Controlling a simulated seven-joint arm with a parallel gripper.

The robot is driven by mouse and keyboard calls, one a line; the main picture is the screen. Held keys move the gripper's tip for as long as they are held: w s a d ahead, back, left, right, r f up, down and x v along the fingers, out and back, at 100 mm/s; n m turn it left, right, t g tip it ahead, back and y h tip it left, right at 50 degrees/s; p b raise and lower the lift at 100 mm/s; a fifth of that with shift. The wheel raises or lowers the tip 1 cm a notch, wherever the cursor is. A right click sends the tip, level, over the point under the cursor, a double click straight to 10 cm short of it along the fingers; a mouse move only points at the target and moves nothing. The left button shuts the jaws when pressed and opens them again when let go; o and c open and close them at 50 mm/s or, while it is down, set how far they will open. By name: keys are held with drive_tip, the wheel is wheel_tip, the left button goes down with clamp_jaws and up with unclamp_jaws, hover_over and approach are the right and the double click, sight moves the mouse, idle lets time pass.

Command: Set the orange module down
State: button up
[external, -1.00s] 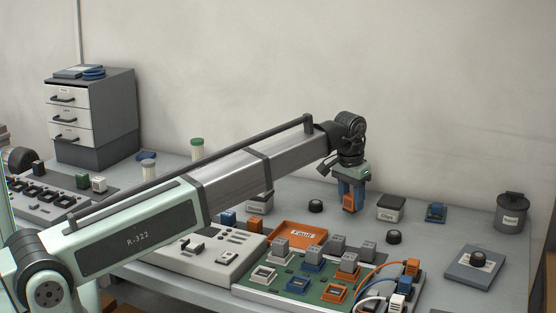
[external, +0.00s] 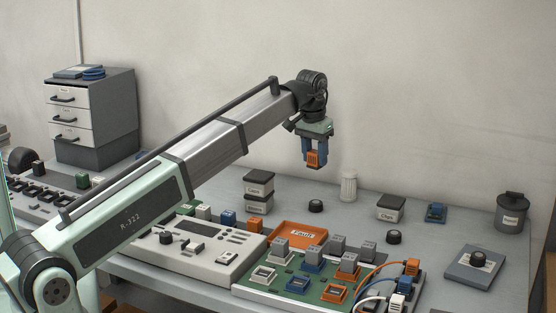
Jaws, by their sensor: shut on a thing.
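My gripper (external: 314,162) is shut on the orange module (external: 313,158). The module is a small orange block between the blue fingers, held in the air above the back of the table, clear of every surface. Below and in front of it is an orange tray (external: 322,243) labelled "Fault". A second orange block (external: 255,226) stands in a row with a blue block (external: 228,218) and white and green ones behind the grey panel.
A green board (external: 258,289) with sockets, grey blocks and cables fills the front. Stacked labelled boxes (external: 258,183), a ribbed white container (external: 348,187), a "Clips" box (external: 391,208) and black knobs stand around. Bare table (external: 350,228) shows right of the tray.

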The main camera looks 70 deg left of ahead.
drive_tip(key=s+a+n, duration=0.1)
drive_tip(key=s+a, duration=0.3)
drive_tip(key=a, duration=0.2)
drive_tip(key=shift+n, duration=0.8)
drive_tip(key=shift+s+f, duration=0.15)
drive_tip(key=shift+f, duration=2.35)
drive_tip(key=shift+s+f, duration=0.1)
drive_tip(key=shift+f, duration=2.35)
drive_tip(key=shift+f, duration=0.1)
drive_tip(key=o, duration=1.1)
drive_tip(key=shift+c, duration=0.2)
wheel_tip(320, 180, up, 12)
drive_tip(key=s+d, duration=0.1)
